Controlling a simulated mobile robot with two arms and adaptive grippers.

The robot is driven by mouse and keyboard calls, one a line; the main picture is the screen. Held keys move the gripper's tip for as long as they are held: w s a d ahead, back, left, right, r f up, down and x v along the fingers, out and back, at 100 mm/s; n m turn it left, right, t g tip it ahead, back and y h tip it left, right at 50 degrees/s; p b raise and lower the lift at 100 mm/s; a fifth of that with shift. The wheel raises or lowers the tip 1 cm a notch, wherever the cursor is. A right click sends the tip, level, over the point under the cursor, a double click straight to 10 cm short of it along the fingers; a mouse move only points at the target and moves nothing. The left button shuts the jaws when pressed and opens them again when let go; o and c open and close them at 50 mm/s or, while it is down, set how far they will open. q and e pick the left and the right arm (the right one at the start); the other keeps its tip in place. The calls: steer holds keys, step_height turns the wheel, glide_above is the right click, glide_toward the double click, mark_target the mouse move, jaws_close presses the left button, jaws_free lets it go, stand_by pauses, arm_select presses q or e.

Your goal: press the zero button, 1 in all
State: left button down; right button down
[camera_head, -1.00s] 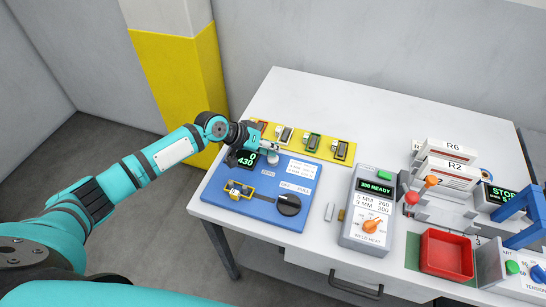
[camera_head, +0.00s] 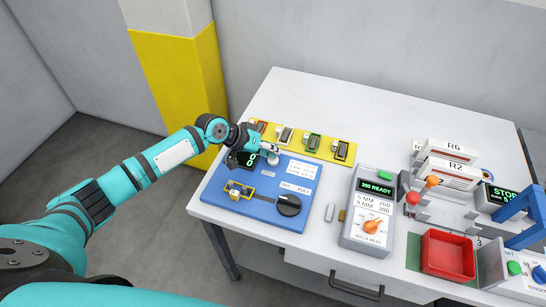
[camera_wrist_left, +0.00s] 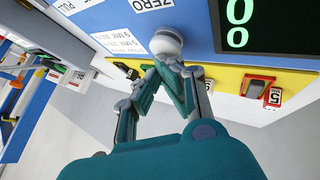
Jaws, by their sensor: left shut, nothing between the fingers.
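The zero button is a pale round knob (camera_wrist_left: 167,43) beside the "ZERO" label (camera_wrist_left: 152,4) in the left wrist view. In the head view it sits at the back of the blue panel (camera_head: 273,160), partly beside my fingers. My left gripper (camera_head: 274,151) is shut and empty. Its fingertips (camera_wrist_left: 172,62) meet right at the button's edge in the left wrist view; I cannot tell whether they touch. The dark display (camera_wrist_left: 265,22) beside the button shows green zeros; my wrist partly covers it in the head view (camera_head: 247,160).
A yellow strip (camera_head: 315,146) with several small modules lies behind the blue panel. A black knob (camera_head: 289,205) and a slider (camera_head: 240,191) are on the panel. To the right stand a grey heat unit (camera_head: 366,210) and a red tray (camera_head: 447,253). The back of the table is clear.

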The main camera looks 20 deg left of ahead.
arm_select(q)
steer(key=shift+s+r+p, duration=0.1)
steer(key=shift+r+p, duration=0.75)
steer(key=shift+r, duration=0.1)
step_height(320, 180, up, 5)
steer(key=p, duration=0.4)
stand_by(0.6)
